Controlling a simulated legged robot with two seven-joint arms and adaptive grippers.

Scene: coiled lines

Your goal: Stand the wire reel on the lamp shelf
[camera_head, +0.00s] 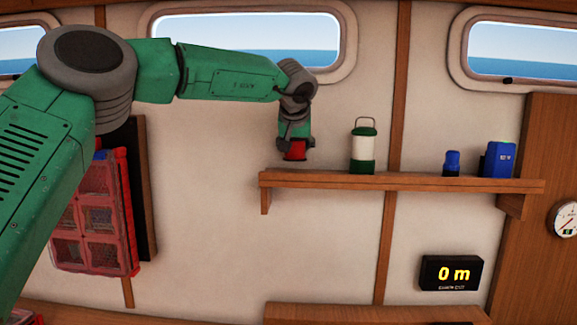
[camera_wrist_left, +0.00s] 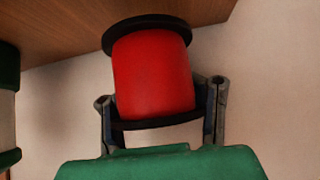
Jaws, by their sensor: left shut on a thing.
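The wire reel (camera_head: 295,151) is red; in the wrist view the reel (camera_wrist_left: 152,75) shows a black flange at each end. My left gripper (camera_head: 293,142) is shut on the reel; in the wrist view the fingers (camera_wrist_left: 160,92) sit on either side of it. It points down and holds the reel over the left end of the wooden lamp shelf (camera_head: 330,180). The shelf's wood (camera_wrist_left: 60,28) shows behind the far flange. In the head view the reel seems slightly above the board; whether it touches cannot be told. My right gripper is not in view.
A green and white lantern (camera_head: 363,147) stands on the shelf right of the reel, with a gap between. A small blue bottle (camera_head: 452,163) and a blue box (camera_head: 498,160) stand farther right. A red organizer (camera_head: 98,220) hangs left. The shelf's middle has free room.

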